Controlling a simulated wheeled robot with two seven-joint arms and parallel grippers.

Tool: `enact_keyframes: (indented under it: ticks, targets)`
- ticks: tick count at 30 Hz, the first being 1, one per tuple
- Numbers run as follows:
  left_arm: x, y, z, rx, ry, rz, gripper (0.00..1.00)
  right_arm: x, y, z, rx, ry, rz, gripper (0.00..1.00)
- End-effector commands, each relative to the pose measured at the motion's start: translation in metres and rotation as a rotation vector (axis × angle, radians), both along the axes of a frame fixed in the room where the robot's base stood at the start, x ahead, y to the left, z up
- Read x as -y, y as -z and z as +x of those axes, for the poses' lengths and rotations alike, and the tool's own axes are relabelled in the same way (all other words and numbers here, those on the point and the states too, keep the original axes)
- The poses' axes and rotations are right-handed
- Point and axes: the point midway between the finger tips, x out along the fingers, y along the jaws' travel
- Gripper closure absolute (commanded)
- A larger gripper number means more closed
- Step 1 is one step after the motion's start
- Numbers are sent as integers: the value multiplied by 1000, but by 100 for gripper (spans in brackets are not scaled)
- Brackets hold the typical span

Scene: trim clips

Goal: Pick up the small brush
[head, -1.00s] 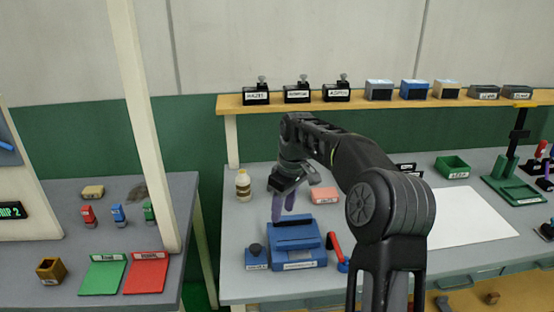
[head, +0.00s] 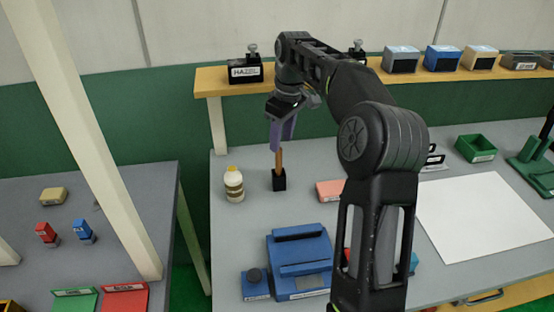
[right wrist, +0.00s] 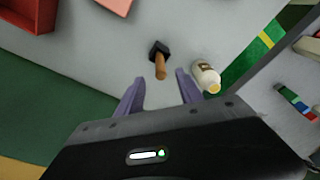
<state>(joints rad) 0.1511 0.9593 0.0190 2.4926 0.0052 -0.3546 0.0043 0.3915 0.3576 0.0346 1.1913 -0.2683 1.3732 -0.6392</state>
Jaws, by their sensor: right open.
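The small brush (head: 279,160) stands upright on the grey bench, a thin brown wooden handle with a black block (head: 279,180) at its foot. I cannot tell whether the block is the brush's head or a holder. My right gripper (head: 281,143) is open above the brush, its purple fingers pointing down by the handle's top. In the right wrist view the brush handle (right wrist: 160,68) shows between and just beyond the two open fingertips (right wrist: 159,78); no grip on it shows. My left gripper is not in view.
A white bottle (head: 233,185) with a yellow cap stands close left of the brush. A blue device (head: 300,262) sits in front, a pink block (head: 330,190) to the right. A wooden shelf (head: 225,85) with stamp-like boxes runs behind. A white sheet (head: 480,220) lies at right.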

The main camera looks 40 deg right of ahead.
Motion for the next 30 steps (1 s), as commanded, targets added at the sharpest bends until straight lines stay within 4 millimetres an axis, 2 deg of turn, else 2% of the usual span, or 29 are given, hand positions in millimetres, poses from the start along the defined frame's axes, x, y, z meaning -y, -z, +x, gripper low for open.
enact_keyframes:
  ticks: [8, 17, 26, 30]
  targets:
    - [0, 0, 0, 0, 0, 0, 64, 0, 0, 0, 0, 0, 0, 57]
    - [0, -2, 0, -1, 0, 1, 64, -1, 25, 3, -2, 1, 1, 57]
    - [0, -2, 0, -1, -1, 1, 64, -1, 27, 3, -1, 0, 0, 57]
    - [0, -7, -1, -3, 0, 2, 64, -1, 36, 5, -3, 1, 1, 57]
